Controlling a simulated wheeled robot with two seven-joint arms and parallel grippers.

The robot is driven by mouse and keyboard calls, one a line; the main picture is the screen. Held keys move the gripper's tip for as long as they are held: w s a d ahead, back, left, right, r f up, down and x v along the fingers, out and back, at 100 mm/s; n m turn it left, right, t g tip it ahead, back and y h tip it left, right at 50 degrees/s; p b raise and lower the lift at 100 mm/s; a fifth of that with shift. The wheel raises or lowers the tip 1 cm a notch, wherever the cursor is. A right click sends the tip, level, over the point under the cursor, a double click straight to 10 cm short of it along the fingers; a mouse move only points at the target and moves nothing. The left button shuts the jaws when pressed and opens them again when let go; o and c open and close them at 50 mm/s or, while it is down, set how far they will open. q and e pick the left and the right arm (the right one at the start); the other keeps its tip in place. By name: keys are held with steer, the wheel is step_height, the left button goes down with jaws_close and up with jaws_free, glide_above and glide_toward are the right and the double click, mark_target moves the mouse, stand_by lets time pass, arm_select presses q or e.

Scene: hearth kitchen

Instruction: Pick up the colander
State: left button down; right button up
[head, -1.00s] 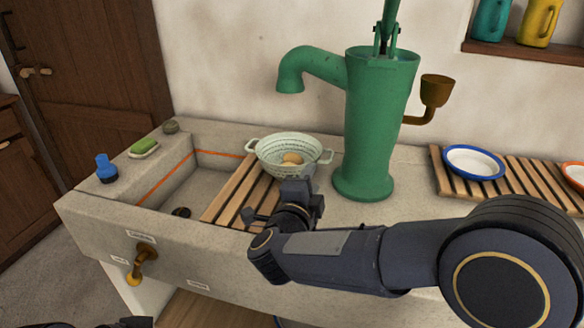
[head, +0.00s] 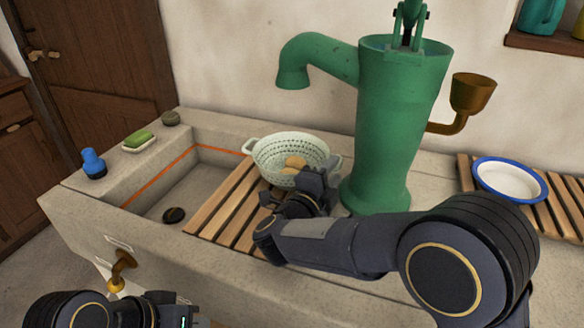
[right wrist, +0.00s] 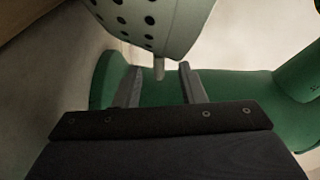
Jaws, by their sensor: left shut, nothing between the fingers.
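The pale green colander (head: 268,158), with small holes and two side handles, stands upright by the wooden slats at the back of the sink. Several tan, round items (head: 293,163) lie inside it. My right gripper (head: 318,182) is at its right front side, hiding part of that side. In the right wrist view, the colander's holed wall (right wrist: 150,25) fills the top. My right gripper (right wrist: 160,86) is open there, and a thin pale part of the colander points toward the gap between its fingers. My left gripper (head: 170,311) is low at the bottom left, shut and away from the colander.
A green pump (head: 385,130) stands close to the right of the colander. Wooden slats (head: 228,205) cross the stone sink (head: 195,190). A blue bottle (head: 93,164) and a green sponge (head: 138,139) are at left. A blue-rimmed plate (head: 510,181) is at right.

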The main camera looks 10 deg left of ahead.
steer(key=x, duration=0.4)
jaws_close()
